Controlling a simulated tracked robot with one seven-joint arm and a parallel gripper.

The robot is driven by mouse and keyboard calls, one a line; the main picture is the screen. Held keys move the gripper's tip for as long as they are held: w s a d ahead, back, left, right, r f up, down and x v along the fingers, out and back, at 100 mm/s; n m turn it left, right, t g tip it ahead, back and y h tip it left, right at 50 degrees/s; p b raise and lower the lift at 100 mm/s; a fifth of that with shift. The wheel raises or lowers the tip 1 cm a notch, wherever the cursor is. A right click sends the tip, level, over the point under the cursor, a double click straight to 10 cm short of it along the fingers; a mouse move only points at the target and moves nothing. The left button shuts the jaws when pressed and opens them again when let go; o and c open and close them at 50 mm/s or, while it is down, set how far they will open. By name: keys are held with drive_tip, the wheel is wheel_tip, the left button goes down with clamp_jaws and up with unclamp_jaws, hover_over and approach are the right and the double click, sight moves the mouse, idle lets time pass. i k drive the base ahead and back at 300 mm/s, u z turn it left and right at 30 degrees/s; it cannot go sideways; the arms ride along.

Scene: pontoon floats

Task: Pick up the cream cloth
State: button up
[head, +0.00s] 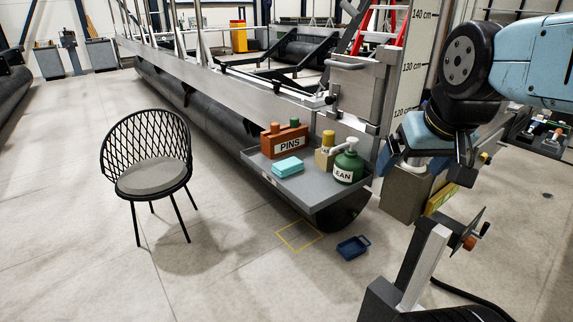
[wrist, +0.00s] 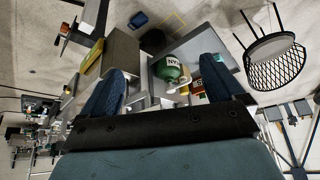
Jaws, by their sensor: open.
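I see no cream cloth in either view. A folded turquoise cloth or pad (head: 287,167) lies on the grey tray (head: 312,190), in front of a red-brown box marked PINS (head: 284,141). A green pump bottle (head: 347,165) stands at the tray's right end, and it also shows between my fingers in the wrist view (wrist: 170,72). My gripper (head: 411,162) is right of the tray in the head view, apart from it. In the wrist view my gripper (wrist: 160,78) has its two blue fingers wide apart, with nothing held.
A yellow-and-tan container (head: 326,152) stands beside the green bottle. A small blue tray (head: 353,247) lies on the floor near a yellow outlined square (head: 299,236). A black chair (head: 150,165) stands at left. A long dark float (head: 215,110) runs behind the tray. Floor between is open.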

sight(289, 167)
drive_tip(key=z, duration=0.85)
drive_tip(key=i, duration=0.15)
drive_tip(key=u, duration=2.85)
drive_tip(key=k, duration=0.65)
drive_tip(key=z, duration=1.05)
drive_tip(key=i, duration=1)
drive_tip(key=z, duration=0.2)
